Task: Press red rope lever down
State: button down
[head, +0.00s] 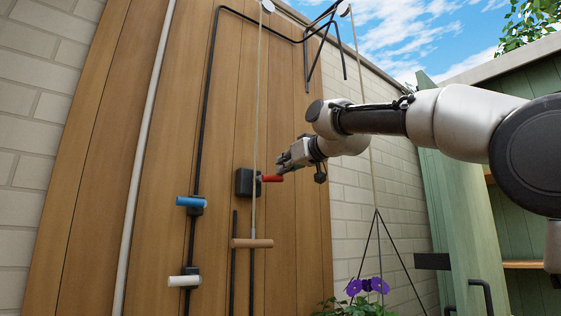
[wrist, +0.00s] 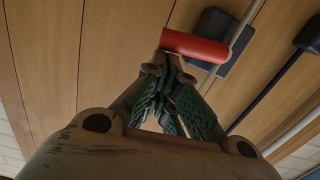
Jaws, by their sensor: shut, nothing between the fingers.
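The red rope lever (head: 271,179) sticks out to the right from a dark box (head: 245,182) on the wooden wall. A rope (head: 260,100) runs down past the box. My gripper (head: 281,163) is shut and empty, close to the lever and slightly above it in the head view. In the wrist view the red lever (wrist: 195,46) lies just beyond my closed fingertips (wrist: 168,60). I cannot tell whether the fingertips touch it. The dark box (wrist: 212,28) shows behind the lever there.
A wooden crossbar handle (head: 252,243) hangs on the rope below the lever. A blue handle (head: 191,201) and a white handle (head: 184,281) are on the wall to the left. A hanging planter with purple flowers (head: 366,286) is at the lower right, beside green shelving (head: 505,230).

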jog(key=shift+w+d+f+m, duration=0.2)
jog(key=shift+f+m, duration=0.15)
jog(key=shift+m, duration=0.25)
dwell(0.3)
